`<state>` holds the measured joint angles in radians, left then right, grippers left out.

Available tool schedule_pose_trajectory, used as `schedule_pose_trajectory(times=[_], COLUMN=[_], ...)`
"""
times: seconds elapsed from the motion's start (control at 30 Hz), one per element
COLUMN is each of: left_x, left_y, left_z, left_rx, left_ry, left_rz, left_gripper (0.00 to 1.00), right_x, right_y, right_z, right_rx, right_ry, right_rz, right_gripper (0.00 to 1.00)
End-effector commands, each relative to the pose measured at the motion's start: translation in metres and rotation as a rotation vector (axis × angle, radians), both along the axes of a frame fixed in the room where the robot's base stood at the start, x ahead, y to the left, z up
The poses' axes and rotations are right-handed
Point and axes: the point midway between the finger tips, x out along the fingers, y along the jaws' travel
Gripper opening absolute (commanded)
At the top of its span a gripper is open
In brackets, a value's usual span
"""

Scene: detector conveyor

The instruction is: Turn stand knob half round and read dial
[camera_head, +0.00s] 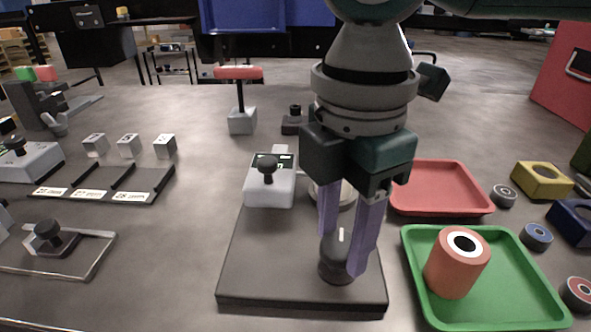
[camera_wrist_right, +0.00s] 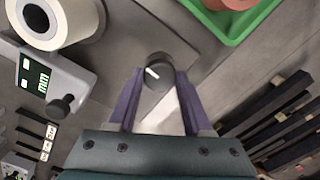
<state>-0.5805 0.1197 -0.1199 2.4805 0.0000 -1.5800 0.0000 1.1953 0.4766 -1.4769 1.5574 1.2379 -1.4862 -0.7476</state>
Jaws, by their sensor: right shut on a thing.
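The stand is a dark flat plate (camera_head: 255,265). A black round knob (camera_head: 334,268) with a white mark sits at its front right. My right gripper (camera_head: 343,262) points down with its two purple fingers on either side of the knob, shut on it. In the wrist view, the knob (camera_wrist_right: 157,73) sits between the fingertips, its white mark toward the upper left. A grey-white dial box (camera_head: 270,190) with a black knob stands at the plate's back left. Its lit display (camera_wrist_right: 36,78) shows "mm"; the digits are too small to read. My left gripper is not in view.
A pale roll (camera_wrist_right: 75,22) stands beside the dial box, mostly hidden by my arm in the head view. To the right are a green tray (camera_head: 420,285) holding an orange roll (camera_head: 458,265) and a red tray (camera_head: 440,185). Small blocks stand by a labelled rack (camera_head: 95,185) at left.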

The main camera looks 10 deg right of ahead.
Motion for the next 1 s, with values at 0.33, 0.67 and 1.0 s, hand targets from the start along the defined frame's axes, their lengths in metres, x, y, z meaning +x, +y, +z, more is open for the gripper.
schedule_pose_trajectory(times=[0.33, 0.67, 1.0], left_x=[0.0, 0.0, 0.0], left_y=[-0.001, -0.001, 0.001], left_z=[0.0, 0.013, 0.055], left_rx=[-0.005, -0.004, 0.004], left_ry=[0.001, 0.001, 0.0], left_rz=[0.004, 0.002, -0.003], left_gripper=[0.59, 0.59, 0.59], right_x=[0.0, -0.001, -0.002], right_y=[0.0, 0.0, 0.001], right_z=[0.0, 0.003, 0.007], right_rx=[0.0, 0.0, 0.0], right_ry=[0.001, 0.004, 0.008], right_rz=[0.0, -0.055, -0.3], right_gripper=[0.0, 0.0, 0.0])
